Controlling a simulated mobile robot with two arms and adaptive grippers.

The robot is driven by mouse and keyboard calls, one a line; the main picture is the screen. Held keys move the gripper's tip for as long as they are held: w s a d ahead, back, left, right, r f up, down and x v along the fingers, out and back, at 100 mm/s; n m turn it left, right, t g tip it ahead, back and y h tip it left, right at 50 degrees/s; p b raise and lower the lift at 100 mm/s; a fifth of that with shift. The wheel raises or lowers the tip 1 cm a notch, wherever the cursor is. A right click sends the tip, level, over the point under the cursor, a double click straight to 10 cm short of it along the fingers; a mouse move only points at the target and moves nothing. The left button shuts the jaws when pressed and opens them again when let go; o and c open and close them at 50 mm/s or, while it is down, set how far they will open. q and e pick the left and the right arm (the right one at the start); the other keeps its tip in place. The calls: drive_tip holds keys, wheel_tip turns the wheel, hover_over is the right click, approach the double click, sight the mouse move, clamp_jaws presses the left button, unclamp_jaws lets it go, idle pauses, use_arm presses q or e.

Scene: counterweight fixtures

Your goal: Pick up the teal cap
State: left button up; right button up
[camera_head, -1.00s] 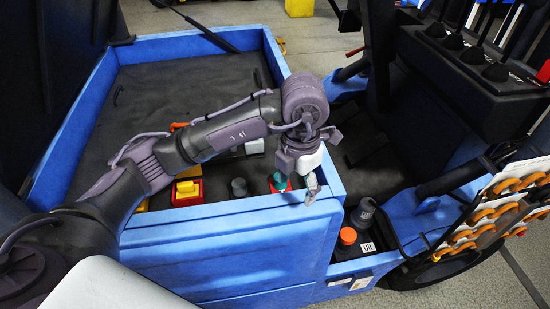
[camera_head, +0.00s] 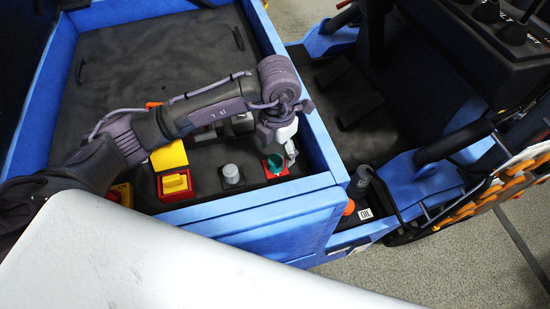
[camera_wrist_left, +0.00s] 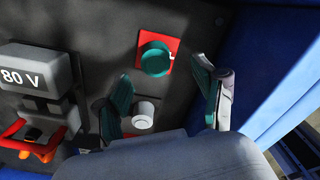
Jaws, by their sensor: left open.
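The teal cap (camera_head: 275,163) sits on a red square base in the front right corner of the blue tray. In the left wrist view the teal cap (camera_wrist_left: 156,58) is round and stands clear of both fingers, beyond the gap between them. My left gripper (camera_head: 289,152) is just right of the cap in the head view, pointing down. In the wrist view my left gripper (camera_wrist_left: 164,76) is open, with teal pads and nothing between the tips. My right gripper is not in view.
A grey knob (camera_head: 230,174) stands left of the cap; it shows white in the wrist view (camera_wrist_left: 143,112). A yellow block on a red base (camera_head: 175,183) is farther left. The blue tray wall (camera_head: 322,150) rises close on the right. An "80 V" connector (camera_wrist_left: 40,70) lies left.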

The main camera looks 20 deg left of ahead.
sight(276, 158)
use_arm(q)
drive_tip(key=shift+f, duration=0.25)
drive_tip(key=f, duration=0.1)
drive_tip(key=f+p, duration=0.2)
drive_tip(key=f, duration=0.1)
drive_tip(key=shift+w+a+f, duration=0.1)
drive_tip(key=shift+w+a, duration=0.05)
drive_tip(key=shift+a, duration=0.1)
drive_tip(key=shift+f, duration=0.45)
drive_tip(key=shift+c, duration=0.2)
drive_tip(key=c, duration=0.8)
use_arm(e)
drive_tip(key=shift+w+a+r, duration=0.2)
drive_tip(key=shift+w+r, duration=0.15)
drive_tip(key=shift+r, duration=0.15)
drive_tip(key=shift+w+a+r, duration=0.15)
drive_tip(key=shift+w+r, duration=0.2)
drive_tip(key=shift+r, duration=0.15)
